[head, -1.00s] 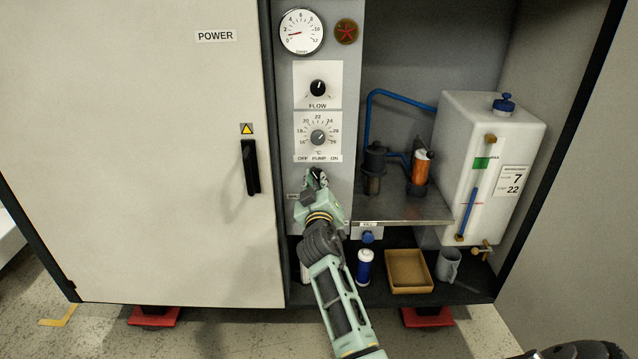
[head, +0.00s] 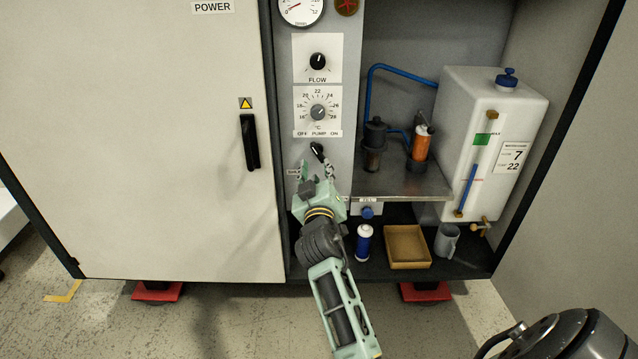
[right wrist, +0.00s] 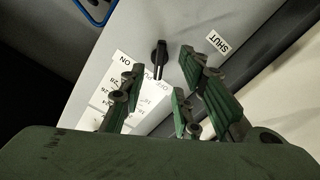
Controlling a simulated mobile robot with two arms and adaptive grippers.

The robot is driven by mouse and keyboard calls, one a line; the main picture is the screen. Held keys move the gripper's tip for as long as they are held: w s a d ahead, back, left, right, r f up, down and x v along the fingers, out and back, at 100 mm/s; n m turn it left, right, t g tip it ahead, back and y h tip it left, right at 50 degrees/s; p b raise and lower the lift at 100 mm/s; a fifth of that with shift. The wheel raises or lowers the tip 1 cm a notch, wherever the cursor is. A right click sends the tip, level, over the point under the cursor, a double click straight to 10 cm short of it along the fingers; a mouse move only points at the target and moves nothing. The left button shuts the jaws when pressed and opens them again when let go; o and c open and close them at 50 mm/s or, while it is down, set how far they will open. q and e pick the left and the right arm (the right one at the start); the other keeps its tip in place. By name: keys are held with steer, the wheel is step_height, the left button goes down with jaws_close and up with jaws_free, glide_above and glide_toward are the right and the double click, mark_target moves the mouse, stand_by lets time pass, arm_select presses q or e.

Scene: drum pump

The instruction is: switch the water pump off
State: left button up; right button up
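The black pump switch (head: 317,149) sits on the grey control panel under the "OFF PUMP ON" label (head: 318,133). Its lever looks slanted, but I cannot tell for certain which setting it is at. My right gripper (head: 315,171) is just below the switch with its fingers spread and empty. In the right wrist view, the switch (right wrist: 160,56) stands beyond the open fingers (right wrist: 160,95), apart from them, and the label beside it appears upside down. My left gripper is not in view.
Above the switch are the temperature dial (head: 318,112), flow knob (head: 318,62) and gauge (head: 301,8). The cabinet door handle (head: 250,142) is left of the panel. A metal shelf (head: 400,182) with pump parts and a white tank (head: 485,140) are at right.

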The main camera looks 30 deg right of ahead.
steer(key=shift+v, duration=2.7)
